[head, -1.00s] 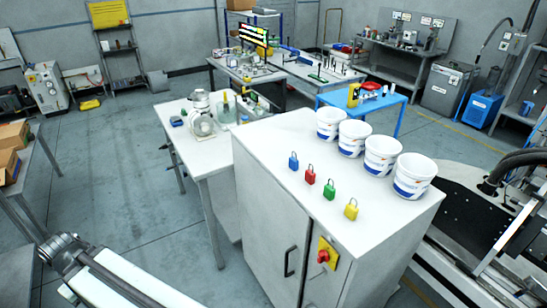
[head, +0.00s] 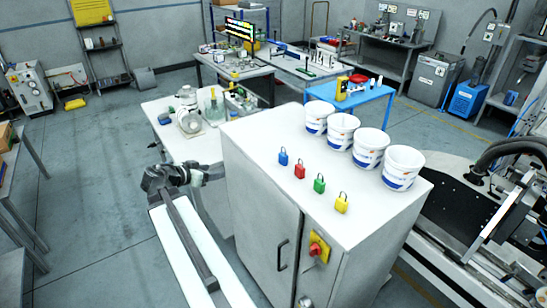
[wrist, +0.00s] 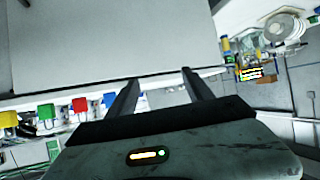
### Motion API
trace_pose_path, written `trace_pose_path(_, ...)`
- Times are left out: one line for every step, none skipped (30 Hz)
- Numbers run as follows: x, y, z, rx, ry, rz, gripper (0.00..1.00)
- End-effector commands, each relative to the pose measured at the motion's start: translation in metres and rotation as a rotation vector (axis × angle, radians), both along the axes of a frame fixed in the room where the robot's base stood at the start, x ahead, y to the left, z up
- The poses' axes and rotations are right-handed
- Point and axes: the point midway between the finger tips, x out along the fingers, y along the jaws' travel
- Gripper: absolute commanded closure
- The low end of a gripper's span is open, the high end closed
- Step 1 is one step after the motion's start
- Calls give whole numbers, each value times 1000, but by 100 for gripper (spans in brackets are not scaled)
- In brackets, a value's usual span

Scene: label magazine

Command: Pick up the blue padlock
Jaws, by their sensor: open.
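The blue padlock (head: 283,156) stands upright at the left end of a row on the white cabinet top (head: 318,212). It also shows in the wrist view (wrist: 109,99), close beside the left finger in the picture. My gripper (head: 197,177) is left of the cabinet in the head view, apart from the padlock. In the wrist view my gripper (wrist: 160,79) has its two fingers spread, with no object held between them.
Red (head: 299,170), green (head: 319,184) and yellow (head: 341,203) padlocks continue the row. Several white buckets (head: 370,148) stand behind them. A table with glassware (head: 213,108) is behind the cabinet's left side. A red switch (head: 316,249) sticks out of the cabinet front.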

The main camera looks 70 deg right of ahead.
Motion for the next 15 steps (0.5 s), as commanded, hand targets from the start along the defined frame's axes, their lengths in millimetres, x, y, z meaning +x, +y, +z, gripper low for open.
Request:
trace_pose_path(-42, -39, 11, -42, -1, -85, 40)
trace_pose_path(-65, -57, 16, -64, 0, -128, 40)
trace_pose_path(-94, -76, 21, -85, 5, -179, 40)
trace_pose_path(-114, -88, 24, -97, 10, -211, 40)
trace_pose_path(-132, -98, 26, -104, 14, -240, 40)
trace_pose_path(-152, -108, 27, -110, 19, -272, 40)
trace_pose_path(-163, -113, 28, -112, 21, -291, 40)
trace_pose_path(-173, -117, 28, -113, 23, -306, 40)
trace_pose_path(-181, -121, 29, -114, 24, -320, 40)
trace_pose_path(-186, -123, 29, -114, 26, -327, 40)
trace_pose_path(-188, -123, 29, -114, 26, -332, 40)
trace_pose_path(-190, -124, 29, -113, 26, -334, 40)
trace_pose_path(-191, -124, 29, -112, 27, -335, 40)
trace_pose_path(-191, -125, 28, -112, 27, -335, 40)
trace_pose_path(-191, -126, 27, -112, 27, -335, 40)
